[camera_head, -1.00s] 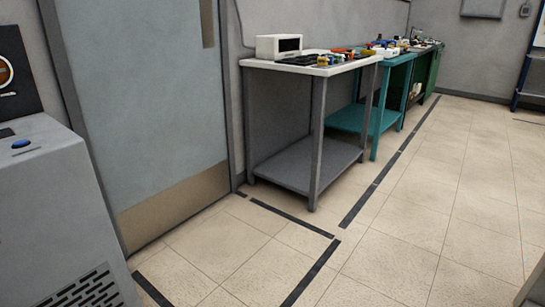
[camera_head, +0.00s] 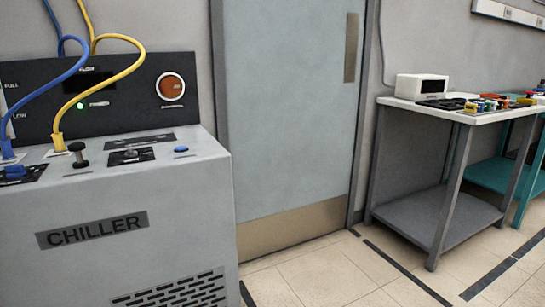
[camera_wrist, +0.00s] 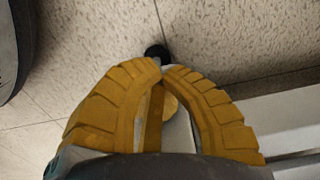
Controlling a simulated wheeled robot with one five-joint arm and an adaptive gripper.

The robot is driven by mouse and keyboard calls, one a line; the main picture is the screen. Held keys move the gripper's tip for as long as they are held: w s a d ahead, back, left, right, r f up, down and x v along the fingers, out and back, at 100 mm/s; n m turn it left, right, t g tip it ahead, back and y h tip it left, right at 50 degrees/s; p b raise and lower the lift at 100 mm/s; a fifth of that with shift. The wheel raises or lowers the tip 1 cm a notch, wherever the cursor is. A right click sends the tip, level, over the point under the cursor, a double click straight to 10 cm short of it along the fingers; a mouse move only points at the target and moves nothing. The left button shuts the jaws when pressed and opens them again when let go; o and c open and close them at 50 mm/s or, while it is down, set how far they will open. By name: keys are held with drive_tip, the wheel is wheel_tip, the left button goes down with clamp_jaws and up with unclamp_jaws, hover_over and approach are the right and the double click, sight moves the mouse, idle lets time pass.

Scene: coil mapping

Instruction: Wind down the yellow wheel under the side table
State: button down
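The table with a white top (camera_head: 452,110) and grey legs stands right of the door in the head view. I see no yellow wheel under it; its grey lower shelf (camera_head: 425,215) looks bare. My gripper (camera_wrist: 161,65) shows only in the wrist view, pointing at the tiled floor. Its ribbed yellow-orange fingers meet at the tips, so it looks shut. A small black round thing (camera_wrist: 157,51) shows just past the tips. A pale piece with a tan rounded patch (camera_wrist: 171,104) shows between the fingers; I cannot tell what it is.
A grey chiller (camera_head: 130,245) with blue and yellow hoses stands at left in the head view. A grey door (camera_head: 285,110) is between it and the table. A teal table (camera_head: 487,172) stands at the right edge. Tiled floor (camera_head: 330,275) in front is clear.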

wheel_tip(320, 180, up, 5)
drive_tip(key=p, duration=0.3)
drive_tip(key=shift+d+r, duration=0.15)
drive_tip(key=shift+r, duration=0.05)
drive_tip(key=shift+r, duration=0.1)
